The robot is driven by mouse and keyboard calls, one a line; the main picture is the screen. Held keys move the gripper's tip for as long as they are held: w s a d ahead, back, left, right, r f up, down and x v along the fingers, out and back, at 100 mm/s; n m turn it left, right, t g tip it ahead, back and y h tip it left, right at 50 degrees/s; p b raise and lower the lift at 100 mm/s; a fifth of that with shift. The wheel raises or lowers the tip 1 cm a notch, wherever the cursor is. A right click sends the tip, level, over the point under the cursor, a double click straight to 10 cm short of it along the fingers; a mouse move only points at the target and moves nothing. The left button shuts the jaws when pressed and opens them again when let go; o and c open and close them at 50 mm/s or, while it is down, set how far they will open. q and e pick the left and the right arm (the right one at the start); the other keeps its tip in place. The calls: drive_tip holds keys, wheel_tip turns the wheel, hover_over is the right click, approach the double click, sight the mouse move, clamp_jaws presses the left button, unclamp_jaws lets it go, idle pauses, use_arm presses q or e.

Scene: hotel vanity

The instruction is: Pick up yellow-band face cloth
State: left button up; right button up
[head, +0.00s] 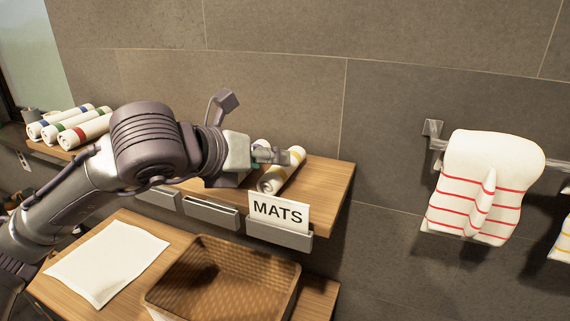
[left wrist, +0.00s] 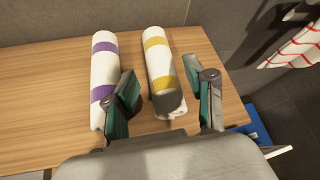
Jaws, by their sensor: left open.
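The yellow-band face cloth is a white roll (head: 277,178) lying on the upper wooden shelf behind the MATS sign. In the left wrist view it lies (left wrist: 157,50) with two yellow bands, its near end between my open fingers. My left gripper (head: 268,156) is open above the roll and hides part of it in the head view. Its green-padded fingers (left wrist: 164,102) stand on either side of the near end in the left wrist view. I cannot tell whether they touch it. My right gripper is not in view.
A purple-band roll (left wrist: 105,68) lies just left of the yellow one, close to the left finger. Several rolls (head: 70,128) lie at the shelf's far left. The MATS sign (head: 278,213) stands at the shelf's front edge. A wicker basket (head: 215,255) sits below. A red-striped towel (head: 478,190) hangs right.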

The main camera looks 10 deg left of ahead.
use_arm(q)
drive_tip(key=p+x, duration=0.2)
drive_tip(key=x, duration=0.2)
drive_tip(key=shift+d+f+p, duration=0.1)
drive_tip(key=shift+f+p, duration=0.1)
drive_tip(key=shift+p, duration=0.1)
drive_tip(key=shift+w+f, duration=0.15)
drive_tip(key=shift+w, duration=0.1)
drive_tip(key=c, duration=0.7)
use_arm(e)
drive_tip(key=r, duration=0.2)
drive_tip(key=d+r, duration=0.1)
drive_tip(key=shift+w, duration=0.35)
